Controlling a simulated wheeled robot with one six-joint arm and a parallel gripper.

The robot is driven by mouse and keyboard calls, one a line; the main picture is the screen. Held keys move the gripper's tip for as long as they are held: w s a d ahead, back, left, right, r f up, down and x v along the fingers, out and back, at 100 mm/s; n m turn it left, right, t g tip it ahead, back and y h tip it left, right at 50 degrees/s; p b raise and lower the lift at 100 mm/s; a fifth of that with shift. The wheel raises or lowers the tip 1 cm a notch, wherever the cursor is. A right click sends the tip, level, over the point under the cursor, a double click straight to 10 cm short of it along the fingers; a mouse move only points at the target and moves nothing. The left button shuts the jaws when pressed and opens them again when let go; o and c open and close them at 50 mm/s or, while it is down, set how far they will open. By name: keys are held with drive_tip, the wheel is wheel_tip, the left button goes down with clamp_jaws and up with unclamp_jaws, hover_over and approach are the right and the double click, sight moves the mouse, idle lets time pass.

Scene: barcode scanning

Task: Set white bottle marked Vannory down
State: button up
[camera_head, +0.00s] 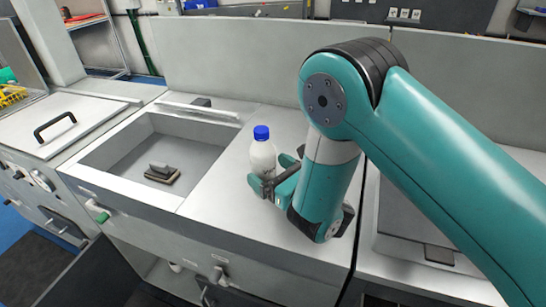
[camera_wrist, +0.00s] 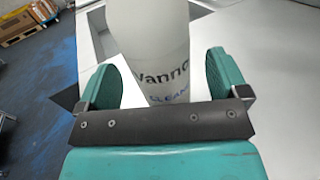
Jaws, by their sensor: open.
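The white bottle (camera_head: 263,156) with a blue cap stands upright on the light counter, just right of the sink. In the wrist view the bottle (camera_wrist: 155,50) shows dark lettering that reads "Vanno", with the rest cut off by its curve, and blue letters below. My gripper (camera_head: 273,175) is at the bottle, low and from the right in the head view. In the wrist view the fingers of my gripper (camera_wrist: 165,80) are open, one on each side of the bottle, with a gap on either side. The bottle's top is out of the wrist view.
A sunken sink (camera_head: 195,150) with a dark brush-like block (camera_head: 162,173) in it lies left of the bottle. Bare counter (camera_head: 225,205) lies in front of the bottle. A panel wall (camera_head: 235,55) stands behind. A grey lidded unit (camera_head: 415,230) is at right.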

drive_tip(key=shift+w+a+r+p, duration=0.25)
drive_tip(key=shift+w+a+p, duration=0.15)
drive_tip(key=shift+a, duration=0.05)
drive_tip(key=shift+w+a+f, duration=0.25)
drive_tip(key=shift+w+a, duration=0.05)
drive_tip(key=shift+w, duration=0.05)
drive_tip(key=c, duration=1.1)
drive_tip(key=shift+r, duration=0.1)
